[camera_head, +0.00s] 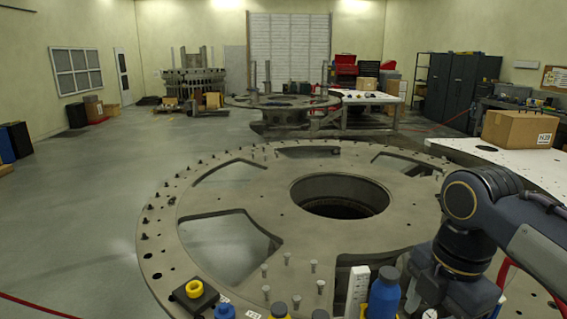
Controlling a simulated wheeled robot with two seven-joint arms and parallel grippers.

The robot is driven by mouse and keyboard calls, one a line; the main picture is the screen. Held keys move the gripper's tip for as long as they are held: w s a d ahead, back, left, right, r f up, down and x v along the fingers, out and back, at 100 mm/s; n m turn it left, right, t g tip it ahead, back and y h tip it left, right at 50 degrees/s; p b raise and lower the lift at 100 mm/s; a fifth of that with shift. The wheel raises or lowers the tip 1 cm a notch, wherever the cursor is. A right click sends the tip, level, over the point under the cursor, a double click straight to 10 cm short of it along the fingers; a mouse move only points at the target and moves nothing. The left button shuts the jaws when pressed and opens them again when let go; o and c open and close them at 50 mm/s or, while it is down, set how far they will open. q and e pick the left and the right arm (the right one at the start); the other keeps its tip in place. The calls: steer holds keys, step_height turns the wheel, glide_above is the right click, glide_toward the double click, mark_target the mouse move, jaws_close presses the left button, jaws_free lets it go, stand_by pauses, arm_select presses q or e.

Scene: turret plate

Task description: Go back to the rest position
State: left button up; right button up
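The big round turret plate (245,183) lies flat across the middle, with a round central hole and several cut-outs. Small bolts stand along its left rim. My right arm (475,205) comes in from the right and bends down over the plate's right front part. The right gripper (450,290) is at its lower end, near the bottom edge of the picture. Its fingers are hidden or cut off, so I cannot tell whether it is open or holds anything. My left arm and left gripper are not in view.
Blue bottles (383,294) and a white upright block (357,290) stand at the plate's front, close to my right gripper. A yellow ring on a black block (194,298) is at the front left. A cardboard box (519,129) sits on the white table (465,150). Floor at left is clear.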

steer(key=s+f+m+t+y, duration=0.1)
steer(key=s+f+m, duration=0.4)
steer(key=m, duration=0.6)
steer(key=s+a+f+m+t+y, duration=0.1)
steer(key=s+f+m+t, duration=0.3)
steer(key=f+m, duration=0.5)
steer(key=s+m+y, duration=0.1)
steer(key=s+m, duration=0.1)
steer(key=m, duration=0.1)
steer(key=shift+a+f+m, duration=0.15)
steer(key=shift+f+m, duration=0.1)
steer(key=shift+m, duration=0.05)
